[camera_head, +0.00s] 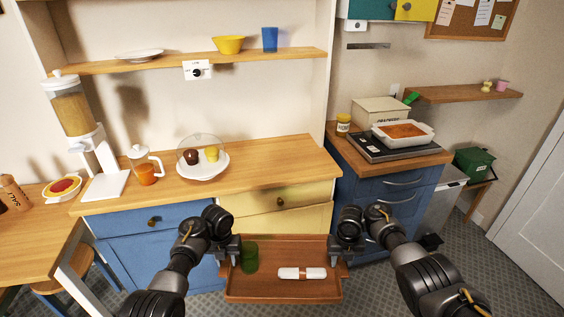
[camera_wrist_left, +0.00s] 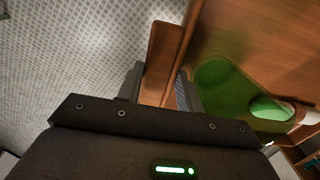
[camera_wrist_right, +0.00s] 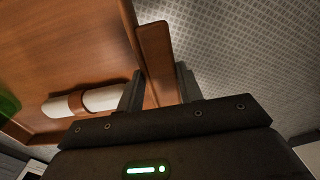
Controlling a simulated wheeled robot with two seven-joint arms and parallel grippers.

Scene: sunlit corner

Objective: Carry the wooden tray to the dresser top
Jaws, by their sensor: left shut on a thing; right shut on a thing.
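The wooden tray (camera_head: 270,290) is held up level in front of me, above the floor and before the dresser. A green cup (camera_head: 250,257) stands on its left part, and a white roll with a brown band (camera_head: 302,273) lies on its right part. My left gripper (camera_head: 230,252) is shut on the tray's left handle (camera_wrist_left: 163,58). My right gripper (camera_head: 344,252) is shut on the tray's right handle (camera_wrist_right: 156,60). The dresser top (camera_head: 262,164) is the wooden surface behind the tray, over blue and cream drawers.
On the dresser top stand a cereal dispenser (camera_head: 75,120), a jug of orange drink (camera_head: 145,166) and a domed cake plate (camera_head: 203,171). The top's right part is clear. A shelf (camera_head: 200,60) hangs above. A blue cabinet (camera_head: 390,190) with a hob and baking dish (camera_head: 402,134) stands right.

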